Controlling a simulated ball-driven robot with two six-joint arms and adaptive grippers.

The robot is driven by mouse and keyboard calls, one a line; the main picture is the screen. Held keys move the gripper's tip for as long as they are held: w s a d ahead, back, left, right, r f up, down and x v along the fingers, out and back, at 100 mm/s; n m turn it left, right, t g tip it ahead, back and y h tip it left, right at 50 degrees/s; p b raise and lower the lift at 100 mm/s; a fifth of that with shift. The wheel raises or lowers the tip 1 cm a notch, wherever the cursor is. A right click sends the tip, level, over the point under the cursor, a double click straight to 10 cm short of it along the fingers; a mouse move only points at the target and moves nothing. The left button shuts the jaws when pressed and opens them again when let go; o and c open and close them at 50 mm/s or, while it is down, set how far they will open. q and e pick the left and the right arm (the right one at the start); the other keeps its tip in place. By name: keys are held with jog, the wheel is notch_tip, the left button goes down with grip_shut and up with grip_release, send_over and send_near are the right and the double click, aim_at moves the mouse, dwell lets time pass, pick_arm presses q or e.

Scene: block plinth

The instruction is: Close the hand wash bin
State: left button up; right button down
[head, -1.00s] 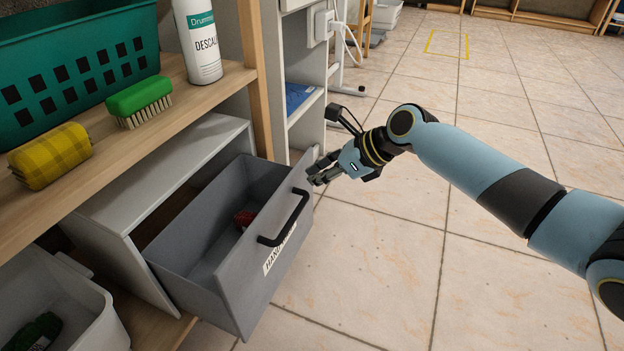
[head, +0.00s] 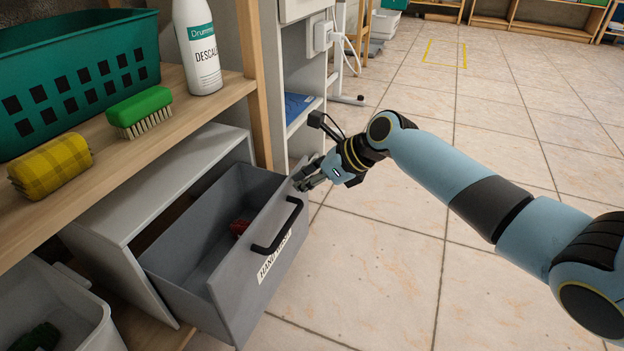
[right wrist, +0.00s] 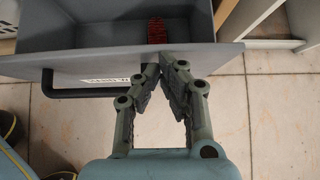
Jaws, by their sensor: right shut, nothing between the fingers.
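The hand wash bin (head: 262,268) is a grey drawer pulled well out of its pale grey housing (head: 110,232). Its front has a black bar handle (head: 279,234) and a white label partly readable as "HAND". A small red item (head: 239,227) lies inside; it shows as a red bristly thing in the right wrist view (right wrist: 153,31). My right gripper (head: 303,180) is shut and empty at the far upper corner of the drawer front. In the right wrist view its fingertips (right wrist: 163,58) meet close to the front panel, beside the handle. I cannot tell whether they touch. My left gripper is not in view.
Above the bin, a wooden shelf (head: 165,137) holds a green basket, green brush, yellow sponge and white descaler bottle (head: 197,50). Another grey bin (head: 72,311) is at lower left. A white cabinet (head: 283,95) stands beyond. The tiled floor at right is open.

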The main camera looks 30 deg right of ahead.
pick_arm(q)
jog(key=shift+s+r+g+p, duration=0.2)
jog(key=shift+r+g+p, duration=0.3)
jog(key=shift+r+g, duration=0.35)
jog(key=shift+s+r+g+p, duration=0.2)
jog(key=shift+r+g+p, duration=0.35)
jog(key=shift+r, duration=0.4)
pick_arm(e)
jog(key=w+a, duration=0.9)
jog(key=w, duration=0.3)
jog(key=shift+w+a, duration=0.2)
jog(key=shift+a, duration=0.2)
